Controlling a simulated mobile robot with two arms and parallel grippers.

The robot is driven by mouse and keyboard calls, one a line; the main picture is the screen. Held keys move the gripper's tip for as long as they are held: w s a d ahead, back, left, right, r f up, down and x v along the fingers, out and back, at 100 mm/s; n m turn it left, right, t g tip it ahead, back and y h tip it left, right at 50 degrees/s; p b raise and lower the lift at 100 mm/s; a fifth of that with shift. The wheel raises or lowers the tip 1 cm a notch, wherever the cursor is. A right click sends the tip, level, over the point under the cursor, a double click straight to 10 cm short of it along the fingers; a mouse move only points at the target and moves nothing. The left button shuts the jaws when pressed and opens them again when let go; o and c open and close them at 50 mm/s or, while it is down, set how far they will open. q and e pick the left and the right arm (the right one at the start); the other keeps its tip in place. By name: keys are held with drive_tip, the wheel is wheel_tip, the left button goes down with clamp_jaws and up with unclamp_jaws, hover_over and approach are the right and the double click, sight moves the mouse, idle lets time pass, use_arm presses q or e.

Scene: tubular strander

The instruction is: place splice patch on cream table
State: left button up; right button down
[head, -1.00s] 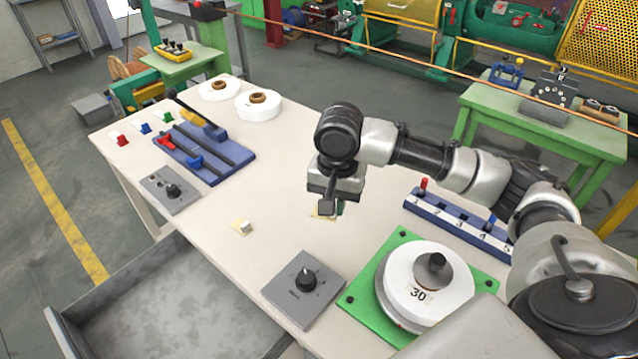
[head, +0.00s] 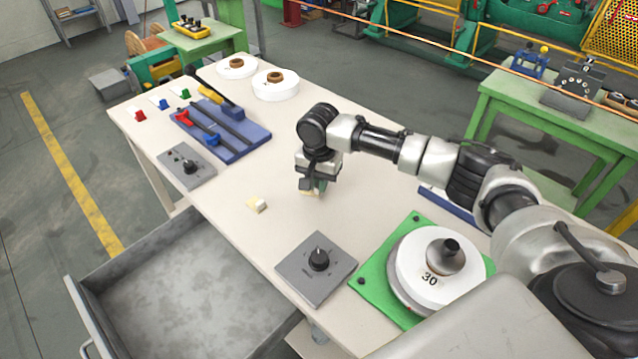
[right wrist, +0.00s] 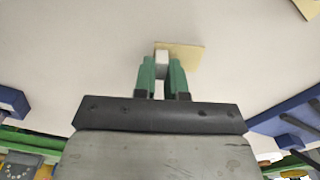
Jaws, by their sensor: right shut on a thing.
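The splice patch is a thin tan pad (right wrist: 187,54) with a small white block (right wrist: 162,58) on it. My right gripper (right wrist: 162,70) is shut on that block between its green fingers. In the head view the right gripper (head: 314,188) points down over the middle of the cream table (head: 228,238), and only a bit of the held patch shows beneath it. I cannot tell whether the patch touches the table. My left gripper is out of view.
A grey dial box (head: 317,268) and a green plate with a white reel (head: 437,268) stand in front. A blue fixture (head: 240,143) and another grey box (head: 188,166) are at the left. White rolls (head: 275,85) stand at the back. An open grey drawer (head: 190,285) juts out.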

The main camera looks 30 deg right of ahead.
drive_tip(key=shift+f, duration=0.55)
drive_tip(key=c, duration=1.2)
unclamp_jaws()
drive_tip(key=shift+f, duration=0.15)
wheel_tip(320, 180, up, 12)
drive_tip(key=shift+r, duration=0.2)
